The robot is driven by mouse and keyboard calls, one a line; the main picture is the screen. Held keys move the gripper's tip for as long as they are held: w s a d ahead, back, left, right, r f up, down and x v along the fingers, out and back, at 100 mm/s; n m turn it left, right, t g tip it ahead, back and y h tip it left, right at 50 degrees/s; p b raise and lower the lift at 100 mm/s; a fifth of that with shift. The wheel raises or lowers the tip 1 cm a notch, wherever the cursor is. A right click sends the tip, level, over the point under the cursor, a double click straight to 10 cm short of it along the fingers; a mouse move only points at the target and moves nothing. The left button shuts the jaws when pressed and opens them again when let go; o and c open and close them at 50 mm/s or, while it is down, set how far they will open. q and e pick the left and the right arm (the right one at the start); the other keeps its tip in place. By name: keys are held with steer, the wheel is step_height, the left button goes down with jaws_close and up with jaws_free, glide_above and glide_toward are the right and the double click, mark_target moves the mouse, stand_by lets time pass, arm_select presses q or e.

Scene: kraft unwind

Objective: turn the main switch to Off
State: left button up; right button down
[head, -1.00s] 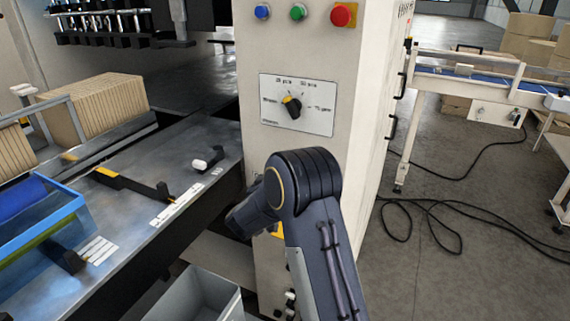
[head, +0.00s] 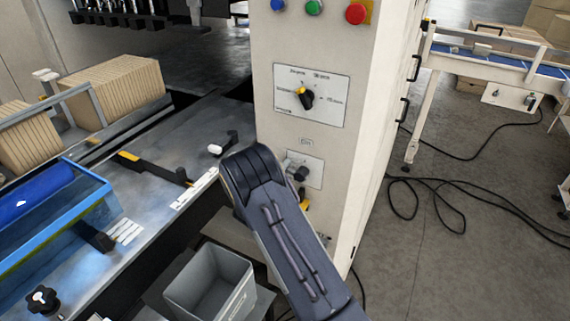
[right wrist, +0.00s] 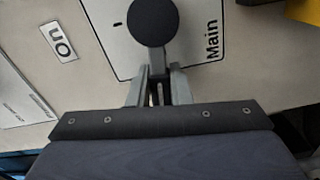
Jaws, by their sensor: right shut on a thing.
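The main switch's pale plate (head: 316,168) is on the front of the white cabinet, below the dial plate. In the right wrist view the plate (right wrist: 112,42) bears the word "Main", and an "On" label (right wrist: 63,42) sits beside it. The switch's round black knob (right wrist: 152,22) shows in front of the plate. My right gripper (right wrist: 155,84) is shut on the switch handle just below the knob in that view. In the head view my right gripper (head: 292,168) is at the plate, partly hidden by my forearm. My left gripper is out of view.
Above are a selector dial (head: 305,97) and blue, green and red (head: 355,13) buttons. A grey bin (head: 210,285) stands below left. A metal machine table (head: 150,215) with a blue tray is at left. Black cables (head: 440,195) lie on the floor at right.

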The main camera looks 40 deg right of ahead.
steer(key=shift+f+n, duration=0.5)
steer(key=shift+n, duration=0.5)
steer(key=shift+a, duration=0.1)
steer(key=c, duration=1.3)
jaws_free()
steer(key=b+v, duration=0.1)
steer(key=v, duration=0.6)
steer(key=shift+s+a+b, duration=0.15)
steer(key=shift+a+b, duration=0.2)
